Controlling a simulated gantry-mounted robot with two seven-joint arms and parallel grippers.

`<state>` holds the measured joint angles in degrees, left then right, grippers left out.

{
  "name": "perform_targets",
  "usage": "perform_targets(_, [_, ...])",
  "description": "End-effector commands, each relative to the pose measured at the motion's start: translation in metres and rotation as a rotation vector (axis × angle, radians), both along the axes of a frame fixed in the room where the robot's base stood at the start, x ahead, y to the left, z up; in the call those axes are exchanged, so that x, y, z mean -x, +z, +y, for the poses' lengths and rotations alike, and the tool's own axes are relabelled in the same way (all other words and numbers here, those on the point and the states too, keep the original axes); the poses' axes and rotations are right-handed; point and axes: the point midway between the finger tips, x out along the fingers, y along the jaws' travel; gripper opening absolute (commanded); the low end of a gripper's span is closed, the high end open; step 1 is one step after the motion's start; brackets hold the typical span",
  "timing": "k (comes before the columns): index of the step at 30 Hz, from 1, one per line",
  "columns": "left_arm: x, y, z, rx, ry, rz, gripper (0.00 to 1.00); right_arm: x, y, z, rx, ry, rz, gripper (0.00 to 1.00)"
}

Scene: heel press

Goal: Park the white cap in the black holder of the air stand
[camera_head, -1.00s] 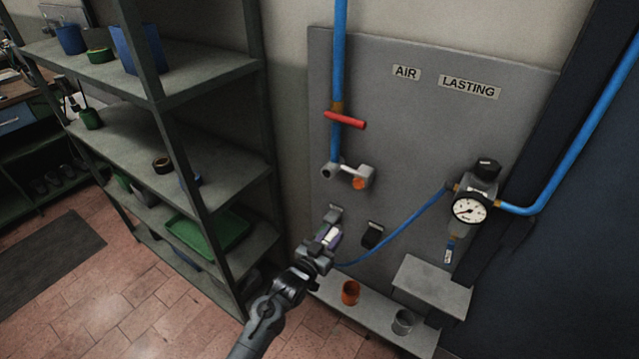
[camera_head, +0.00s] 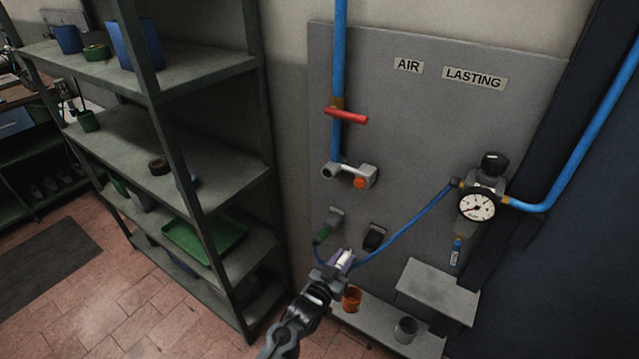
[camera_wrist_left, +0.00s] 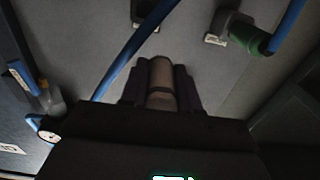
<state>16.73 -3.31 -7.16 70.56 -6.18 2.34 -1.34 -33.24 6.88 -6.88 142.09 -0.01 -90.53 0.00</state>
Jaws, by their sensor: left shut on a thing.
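My left gripper (camera_head: 342,263) is shut on the white cap (camera_head: 345,256), which shows as a pale cylinder between the fingers. In the left wrist view the cap (camera_wrist_left: 161,76) stands between the two dark fingers. The black holder (camera_head: 374,237) is on the grey air stand panel (camera_head: 430,145), up and to the right of the gripper in the head view. The holder (camera_wrist_left: 146,14) is at the top of the wrist view, apart from the cap. My right gripper is not in view.
A grey holder with a green fitting (camera_head: 322,234) is left of the black holder. A blue hose (camera_head: 405,228) runs close by to the gauge (camera_head: 477,205). An orange cup (camera_head: 351,299) and a grey cup (camera_head: 405,330) stand on the ledge below. Shelving (camera_head: 215,180) is at the left.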

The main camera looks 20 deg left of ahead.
Motion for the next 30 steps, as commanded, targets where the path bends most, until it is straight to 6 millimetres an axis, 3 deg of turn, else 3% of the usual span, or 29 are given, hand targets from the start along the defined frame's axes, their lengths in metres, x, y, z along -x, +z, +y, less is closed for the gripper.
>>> perform_targets(18, [0.006, -0.043, -0.025, 0.001, -0.001, 0.0, 0.0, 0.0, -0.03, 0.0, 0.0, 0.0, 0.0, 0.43])
perform_targets(30, [0.007, -0.046, -0.029, 0.0, -0.001, -0.001, 0.0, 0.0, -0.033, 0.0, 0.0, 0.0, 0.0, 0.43])
